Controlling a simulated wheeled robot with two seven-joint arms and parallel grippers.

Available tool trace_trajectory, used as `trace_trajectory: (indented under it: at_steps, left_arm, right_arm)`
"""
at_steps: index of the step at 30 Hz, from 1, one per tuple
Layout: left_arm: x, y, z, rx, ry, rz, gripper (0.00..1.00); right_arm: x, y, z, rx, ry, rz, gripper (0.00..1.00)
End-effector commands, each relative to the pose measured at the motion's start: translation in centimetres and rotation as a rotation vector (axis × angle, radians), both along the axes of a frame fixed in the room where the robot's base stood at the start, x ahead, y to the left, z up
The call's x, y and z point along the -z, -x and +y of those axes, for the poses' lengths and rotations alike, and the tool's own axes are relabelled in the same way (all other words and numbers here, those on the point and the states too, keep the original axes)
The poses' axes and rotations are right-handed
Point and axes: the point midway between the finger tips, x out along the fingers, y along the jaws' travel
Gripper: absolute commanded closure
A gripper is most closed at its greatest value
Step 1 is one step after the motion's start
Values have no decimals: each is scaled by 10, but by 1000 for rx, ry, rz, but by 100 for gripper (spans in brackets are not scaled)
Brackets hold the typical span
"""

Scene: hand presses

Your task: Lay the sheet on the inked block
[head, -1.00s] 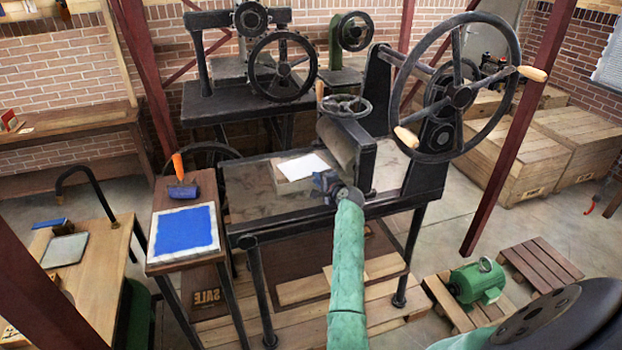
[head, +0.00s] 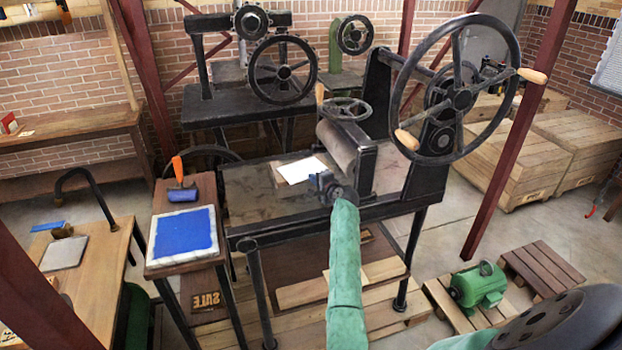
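The white sheet (head: 301,169) is over the press bed, left of the roller. It covers most of a wooden block, whose pale edge (head: 288,186) shows along the front. I cannot tell whether the sheet lies flat on the block or is a little above it. My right gripper (head: 321,184), on the green-sleeved arm, is at the sheet's front right corner. Its fingers are small and dark here, so I cannot see whether they are open or hold the paper. My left gripper is not in view.
The press roller (head: 339,148) stands just right of the sheet, with a large handwheel (head: 461,97) beyond. Left of the bed, a stand carries a blue ink slab (head: 184,235) and an orange-handled brayer (head: 182,191). The bed's front left is clear.

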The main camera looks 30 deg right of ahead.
Motion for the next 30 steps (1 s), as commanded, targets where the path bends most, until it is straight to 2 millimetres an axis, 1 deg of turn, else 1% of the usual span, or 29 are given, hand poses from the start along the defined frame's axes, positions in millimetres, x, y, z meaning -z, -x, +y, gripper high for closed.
trace_trajectory:
  at_steps: [2, 5, 12, 13, 23, 30]
  left_arm:
    - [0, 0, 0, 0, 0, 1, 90]
    - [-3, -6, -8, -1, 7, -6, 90]
    - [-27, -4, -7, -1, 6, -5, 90]
    - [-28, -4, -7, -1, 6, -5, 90]
    - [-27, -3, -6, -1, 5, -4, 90]
    - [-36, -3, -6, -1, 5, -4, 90]
  right_arm:
    - [1, 0, 0, 0, 0, 1, 100]
    - [-2, 0, 0, -1, 0, 1, 100]
    - [-29, 0, 1, -1, 0, 2, 100]
    - [-30, 0, 1, -1, 0, 2, 100]
    - [-30, 1, 0, 0, 0, 1, 100]
    - [-36, 12, 0, 0, 0, 1, 100]
